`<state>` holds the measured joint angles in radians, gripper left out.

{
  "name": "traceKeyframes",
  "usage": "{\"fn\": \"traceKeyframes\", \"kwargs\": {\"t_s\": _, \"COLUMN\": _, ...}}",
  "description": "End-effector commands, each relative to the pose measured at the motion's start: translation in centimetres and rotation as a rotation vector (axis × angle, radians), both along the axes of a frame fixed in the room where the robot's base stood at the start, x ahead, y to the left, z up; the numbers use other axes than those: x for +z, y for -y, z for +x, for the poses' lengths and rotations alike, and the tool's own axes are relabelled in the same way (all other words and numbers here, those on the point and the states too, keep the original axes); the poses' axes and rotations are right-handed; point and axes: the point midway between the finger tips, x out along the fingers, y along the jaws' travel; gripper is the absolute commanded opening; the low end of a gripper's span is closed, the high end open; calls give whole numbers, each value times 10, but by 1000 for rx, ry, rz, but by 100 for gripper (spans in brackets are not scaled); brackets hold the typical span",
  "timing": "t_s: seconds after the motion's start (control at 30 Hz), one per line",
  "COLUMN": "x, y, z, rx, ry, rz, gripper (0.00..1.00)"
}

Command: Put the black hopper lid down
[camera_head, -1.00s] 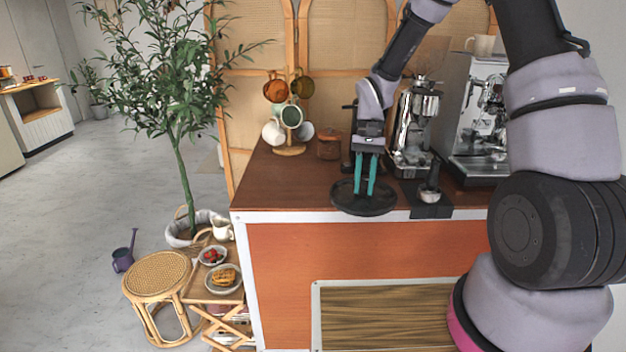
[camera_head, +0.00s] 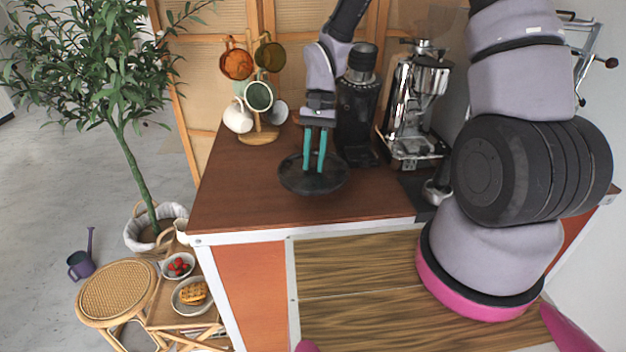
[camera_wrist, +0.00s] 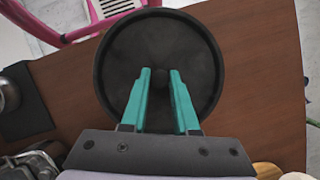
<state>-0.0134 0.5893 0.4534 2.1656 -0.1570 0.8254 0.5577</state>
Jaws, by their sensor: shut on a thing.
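The black hopper lid (camera_head: 300,181) is a round, shallow black disc with a raised rim and a small knob in its middle. My gripper (camera_head: 314,170) points down over it, its two teal fingers shut on the knob. In the wrist view the lid (camera_wrist: 115,60) fills the upper middle, and the fingertips (camera_wrist: 161,75) sit on either side of the dark knob. The lid looks level, at or just above the brown counter top (camera_head: 240,190). I cannot tell whether its underside touches the counter.
A mug tree (camera_head: 258,135) with several mugs stands behind left. The counter left and in front of the lid is clear. The counter's white front edge (camera_head: 300,234) is near.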

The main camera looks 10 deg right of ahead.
Motion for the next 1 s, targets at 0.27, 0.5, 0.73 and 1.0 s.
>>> {"fn": "traceKeyframes", "kwargs": {"t_s": 0.27, "x": -33, "y": 0, "z": -1, "rx": -1, "ry": -3, "rz": 0, "gripper": 0}}
{"fn": "traceKeyframes", "kwargs": {"t_s": 0.5, "x": -58, "y": 0, "z": 0, "rx": 0, "ry": 0, "rz": 0, "gripper": 0}}
{"fn": "traceKeyframes", "kwargs": {"t_s": 0.73, "x": -58, "y": 0, "z": 0, "rx": 0, "ry": 1, "rz": 0, "gripper": 0}}
{"fn": "traceKeyframes", "kwargs": {"t_s": 1.0, "x": -61, "y": 0, "z": 0, "rx": 0, "ry": 0, "rz": 1, "gripper": 58}}
